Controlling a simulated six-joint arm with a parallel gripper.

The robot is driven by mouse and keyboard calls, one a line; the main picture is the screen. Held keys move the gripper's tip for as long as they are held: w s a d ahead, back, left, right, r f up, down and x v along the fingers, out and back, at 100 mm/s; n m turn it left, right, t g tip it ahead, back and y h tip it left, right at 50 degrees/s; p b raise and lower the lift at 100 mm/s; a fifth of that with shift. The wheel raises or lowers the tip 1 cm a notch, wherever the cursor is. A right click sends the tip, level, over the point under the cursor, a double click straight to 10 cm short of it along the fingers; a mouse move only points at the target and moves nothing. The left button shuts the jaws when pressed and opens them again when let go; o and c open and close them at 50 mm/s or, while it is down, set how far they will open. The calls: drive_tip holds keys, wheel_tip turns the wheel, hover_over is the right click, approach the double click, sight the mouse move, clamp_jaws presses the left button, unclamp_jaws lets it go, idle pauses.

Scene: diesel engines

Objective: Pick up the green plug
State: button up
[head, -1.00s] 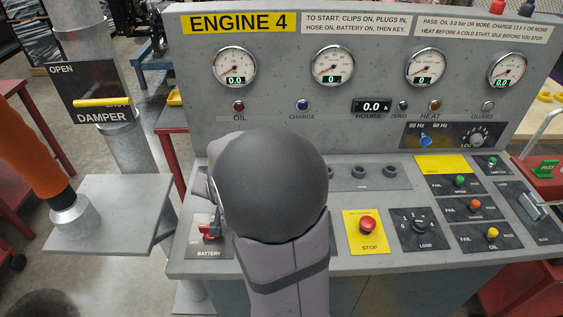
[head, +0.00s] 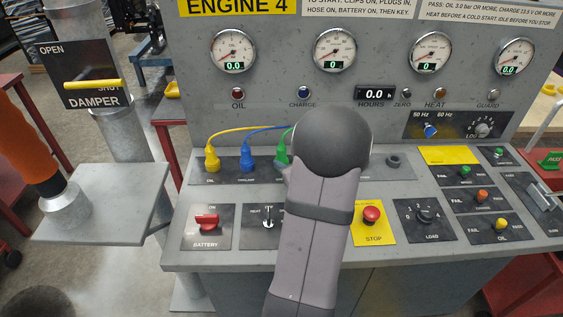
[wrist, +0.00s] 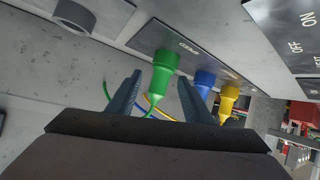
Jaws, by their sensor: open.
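The green plug (head: 282,150) stands in the panel socket strip, partly hidden by my arm in the head view. In the wrist view the green plug (wrist: 164,66) shows between the two dark fingers of my open gripper (wrist: 158,80), with its cable bending away below. I cannot tell whether either finger touches it.
The red battery switch (head: 206,221), key switch (head: 268,216) and red stop button (head: 371,215) are on the lower panel. An empty socket (head: 393,161) is to the right of my arm. The damper handle (head: 94,85) is at the left.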

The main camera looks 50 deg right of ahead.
drive_tip(key=shift+w+f+m+t+h+b, duration=0.2)
drive_tip(key=shift+w+m+t+h+b, duration=0.1)
drive_tip(key=shift+w+m+t+b, duration=0.4)
drive_tip(key=shift+w+d+r+t+b, duration=0.2)
drive_tip(key=shift+r+t+b, duration=0.2)
drive_tip(key=shift+t, duration=0.2)
drive_tip(key=shift+p+x, duration=1.1)
drive_tip(key=shift+x, duration=2.55)
drive_tip(key=shift+r, duration=0.1)
clamp_jaws()
